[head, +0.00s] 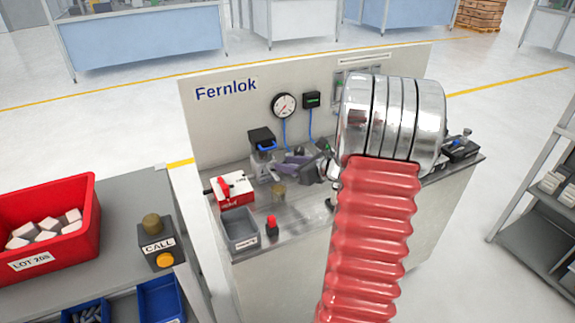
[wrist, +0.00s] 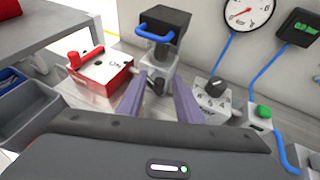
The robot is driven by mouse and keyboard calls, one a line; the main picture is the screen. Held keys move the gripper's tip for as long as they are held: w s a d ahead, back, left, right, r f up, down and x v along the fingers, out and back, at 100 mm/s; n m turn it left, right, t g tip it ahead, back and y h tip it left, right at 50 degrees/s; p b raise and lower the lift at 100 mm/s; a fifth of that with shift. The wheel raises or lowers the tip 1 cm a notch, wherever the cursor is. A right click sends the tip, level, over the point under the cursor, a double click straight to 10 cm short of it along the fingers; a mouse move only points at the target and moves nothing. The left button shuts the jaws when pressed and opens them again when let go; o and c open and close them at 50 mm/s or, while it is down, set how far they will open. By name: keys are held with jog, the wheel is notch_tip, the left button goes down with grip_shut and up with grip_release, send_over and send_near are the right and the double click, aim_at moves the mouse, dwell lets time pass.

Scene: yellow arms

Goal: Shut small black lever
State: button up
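My gripper (wrist: 160,82) shows in the wrist view as two purple-grey fingers, set apart with no object clamped between them. Their tips point at a grey block (wrist: 158,70) under a black cap with a blue handle (wrist: 160,30). A small dark part, perhaps the small black lever (wrist: 157,80), shows low on this block between the fingertips; its position is unclear. In the head view the fingers (head: 287,165) are just right of the block (head: 263,166), partly hidden by my arm. I cannot tell whether they touch it.
A red-and-white box with a red lever (wrist: 80,60) stands left of the fingers. A black dial knob (wrist: 217,86) and a green button (wrist: 263,111) are on the right. Behind stands the panel with a round gauge (head: 284,105). A grey bin (head: 239,230) lies at the bench's front left.

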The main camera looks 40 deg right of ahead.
jog(key=shift+c, duration=0.4)
grip_shut()
jog(key=shift+w+d+n, duration=0.1)
jog(key=shift+d+n, duration=0.05)
jog(key=shift+n, duration=0.15)
jog(key=shift+w+d+n+g+y, duration=0.25)
jog(key=shift+n+y, duration=0.5)
jog(key=shift+y, duration=0.2)
jog(key=shift+w+d+n+g+y, duration=0.2)
jog(key=shift+w+n+g+y, duration=0.1)
jog(key=shift+n+y, duration=0.5)
jog(key=shift+w+d+n+g+y, duration=0.25)
jog(key=shift+n+y, duration=0.4)
jog(key=shift+y, duration=0.4)
jog(key=shift+o, duration=0.4)
grip_release()
